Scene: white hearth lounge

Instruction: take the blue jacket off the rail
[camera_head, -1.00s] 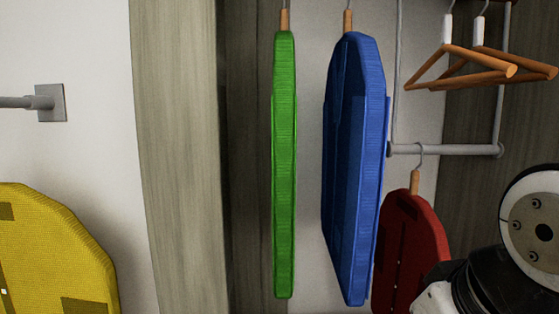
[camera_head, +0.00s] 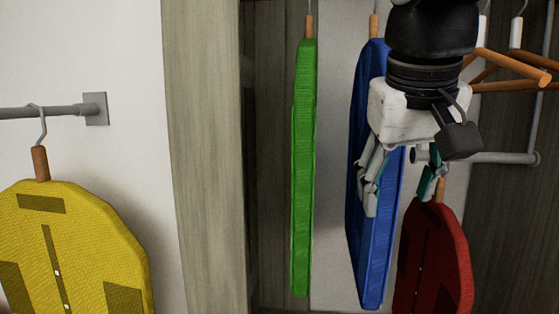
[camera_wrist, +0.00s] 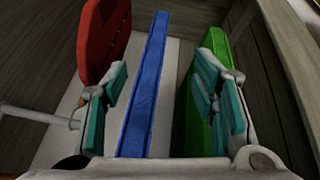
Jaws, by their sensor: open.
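The blue jacket (camera_head: 376,240) hangs edge-on from a wooden hanger in the wardrobe, between the green jacket (camera_head: 303,170) and the lower red jacket (camera_head: 434,255). My gripper (camera_head: 402,190) is open in front of the blue jacket's upper part and hides some of it. In the wrist view the blue jacket (camera_wrist: 149,85) runs between the open, teal-padded fingers of my gripper (camera_wrist: 158,105), with a gap on each side. The green jacket (camera_wrist: 192,110) is behind the right finger and the red jacket (camera_wrist: 103,40) is beyond the left finger. The top rail above the blue jacket is out of view.
Empty wooden hangers (camera_head: 515,70) hang at the upper right. A lower grey rail (camera_head: 490,158) carries the red jacket. A yellow jacket (camera_head: 75,245) hangs from a wall rail (camera_head: 50,111) at left, past the wardrobe's side panel (camera_head: 203,150).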

